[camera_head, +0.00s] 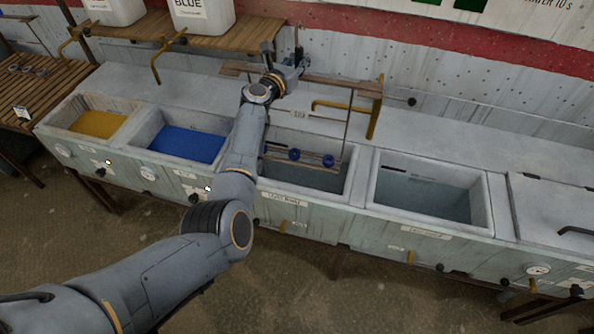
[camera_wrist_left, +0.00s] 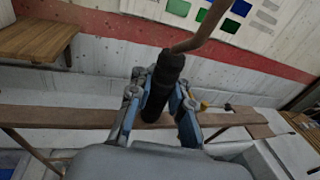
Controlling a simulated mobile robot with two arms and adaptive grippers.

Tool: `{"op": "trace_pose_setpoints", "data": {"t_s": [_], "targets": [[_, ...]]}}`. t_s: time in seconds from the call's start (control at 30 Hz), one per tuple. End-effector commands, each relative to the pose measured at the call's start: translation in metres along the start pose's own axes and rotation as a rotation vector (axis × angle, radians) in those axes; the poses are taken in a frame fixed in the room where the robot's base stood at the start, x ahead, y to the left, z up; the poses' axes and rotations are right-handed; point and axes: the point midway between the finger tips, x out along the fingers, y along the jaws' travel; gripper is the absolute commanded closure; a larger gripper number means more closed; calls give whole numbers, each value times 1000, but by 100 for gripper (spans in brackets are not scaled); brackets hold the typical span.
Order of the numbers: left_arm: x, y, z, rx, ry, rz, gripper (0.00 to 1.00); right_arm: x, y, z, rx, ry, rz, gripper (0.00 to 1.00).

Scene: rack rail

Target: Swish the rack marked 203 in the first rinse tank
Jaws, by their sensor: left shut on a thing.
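My left gripper (camera_head: 297,62) is shut on the dark upright grip (camera_wrist_left: 163,90) of a hanging rack. The rack's long wooden top bar (camera_head: 335,83) lies above the tanks, and a thin rod drops from it. The rack's lower bar (camera_head: 318,163), with several blue round pieces, hangs inside the third tank from the left. That tank (camera_head: 342,187) holds greyish liquid; the label on its front is too small to read surely. My arm hides the rack's left part and the tank's left side. I cannot read a 203 mark on the rack. My right gripper is out of view.
To the left are a blue tank (camera_head: 190,142) and a yellow tank (camera_head: 98,122). To the right are another grey tank (camera_head: 430,197) and a lidded one (camera_head: 556,212). A yellow bracket (camera_head: 376,110) stands behind the held rack. White containers (camera_head: 204,15) sit on a wooden shelf.

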Motion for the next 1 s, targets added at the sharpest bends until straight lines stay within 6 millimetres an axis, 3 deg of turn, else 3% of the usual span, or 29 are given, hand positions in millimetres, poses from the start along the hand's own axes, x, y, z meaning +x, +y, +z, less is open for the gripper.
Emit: {"op": "trace_pose_setpoints", "data": {"t_s": [0.2,0.23,0.3,0.57,1.0], "targets": [[0,0,3,1,-5,1,100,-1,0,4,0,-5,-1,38],[0,0,3,0,-5,1,90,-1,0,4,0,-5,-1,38],[0,0,3,1,-5,1,100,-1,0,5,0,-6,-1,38],[0,0,2,1,-5,1,100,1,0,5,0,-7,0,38],[2,0,-54,-1,-5,0,100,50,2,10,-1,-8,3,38]]}}
